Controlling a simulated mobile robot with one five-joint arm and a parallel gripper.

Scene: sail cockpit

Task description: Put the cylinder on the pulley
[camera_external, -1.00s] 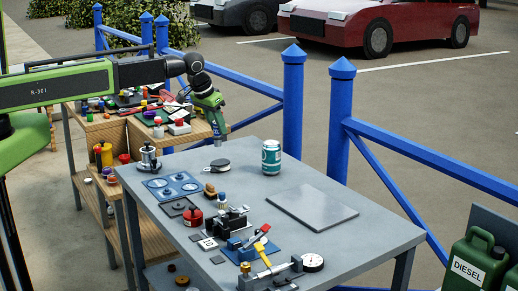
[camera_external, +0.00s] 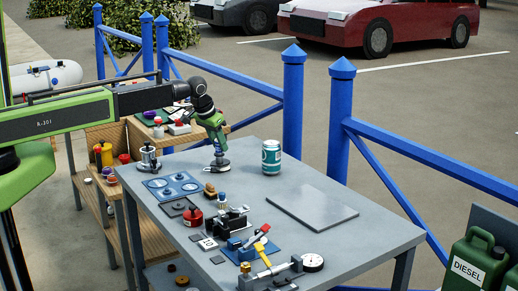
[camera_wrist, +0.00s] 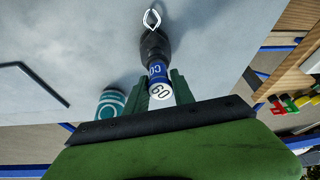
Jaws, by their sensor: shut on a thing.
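My gripper (camera_external: 216,141) is shut on a small blue cylinder with a white end marked 60, which shows between the green fingers (camera_wrist: 160,88) in the wrist view. The cylinder (camera_wrist: 158,73) points down at the pulley, and its lower end meets the dark pulley in that picture. The pulley (camera_external: 219,167) lies on the grey table, directly below my gripper in the external view. In the wrist view the dark pulley (camera_wrist: 153,45) has a pale metal loop at its far side. I cannot tell whether the cylinder touches the pulley.
A teal and white can (camera_external: 271,157) stands right of the pulley, also seen in the wrist view (camera_wrist: 110,104). A blue plate with discs (camera_external: 172,187) and a metal pot (camera_external: 149,158) are to the left. A flat grey plate (camera_external: 312,205) lies at right.

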